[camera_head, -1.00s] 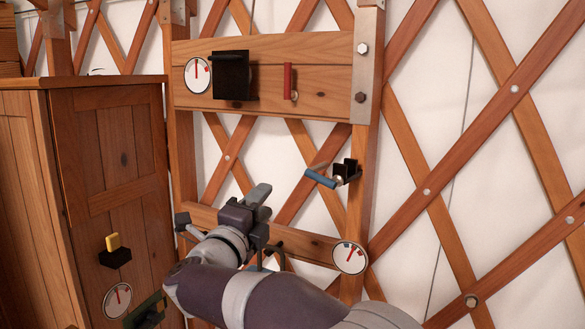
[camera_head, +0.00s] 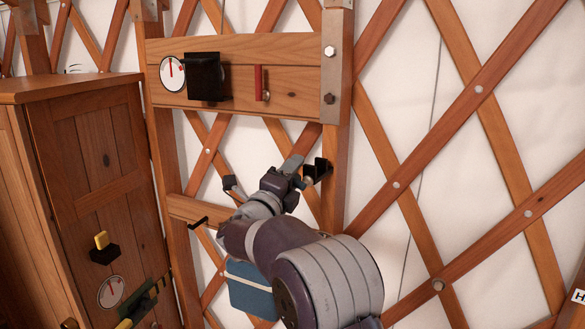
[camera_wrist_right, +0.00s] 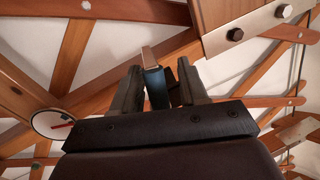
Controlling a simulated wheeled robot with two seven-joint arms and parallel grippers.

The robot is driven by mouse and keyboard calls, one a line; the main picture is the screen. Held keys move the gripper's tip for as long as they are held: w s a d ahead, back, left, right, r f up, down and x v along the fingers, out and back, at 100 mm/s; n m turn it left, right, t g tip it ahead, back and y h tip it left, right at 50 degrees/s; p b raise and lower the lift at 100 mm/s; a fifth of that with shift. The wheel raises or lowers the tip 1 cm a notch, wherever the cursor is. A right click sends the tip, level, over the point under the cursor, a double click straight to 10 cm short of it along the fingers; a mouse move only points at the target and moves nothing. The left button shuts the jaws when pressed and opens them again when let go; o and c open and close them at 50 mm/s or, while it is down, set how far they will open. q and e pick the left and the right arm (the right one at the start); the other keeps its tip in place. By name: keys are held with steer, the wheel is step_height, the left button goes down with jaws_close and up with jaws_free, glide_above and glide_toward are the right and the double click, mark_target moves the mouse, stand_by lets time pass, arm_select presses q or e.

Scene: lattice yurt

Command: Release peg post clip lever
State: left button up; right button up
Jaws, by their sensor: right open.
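The clip lever is a blue handle (camera_wrist_right: 156,90) with a pale tip, seen in the right wrist view. Its black bracket (camera_head: 318,169) is fixed on the wooden post (camera_head: 335,140). My right gripper (camera_head: 285,178) is at the bracket's left side. In the wrist view its two dark fingers (camera_wrist_right: 160,82) stand apart, one on each side of the blue handle. Some gap shows, and I cannot tell whether either finger touches it. In the head view my gripper and arm hide the handle. My left gripper is not in view.
A wooden board above carries a dial (camera_head: 173,74), a black box (camera_head: 206,77) and a red lever (camera_head: 259,83). A wooden cabinet (camera_head: 80,150) stands left. A blue object (camera_head: 250,290) shows below my arm. Another dial (camera_wrist_right: 52,124) is at left in the wrist view.

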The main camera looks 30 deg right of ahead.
steer(key=shift+w+a+f, duration=0.1)
steer(key=shift+w+a, duration=0.15)
jaws_close()
steer(key=n+b, duration=0.1)
steer(key=n, duration=0.1)
steer(key=f+n+t+y+b, duration=0.1)
steer(key=shift+n, duration=0.4)
steer(key=shift+c, duration=0.9)
jaws_free()
steer(key=shift+r, duration=0.1)
steer(key=shift+o, duration=0.9)
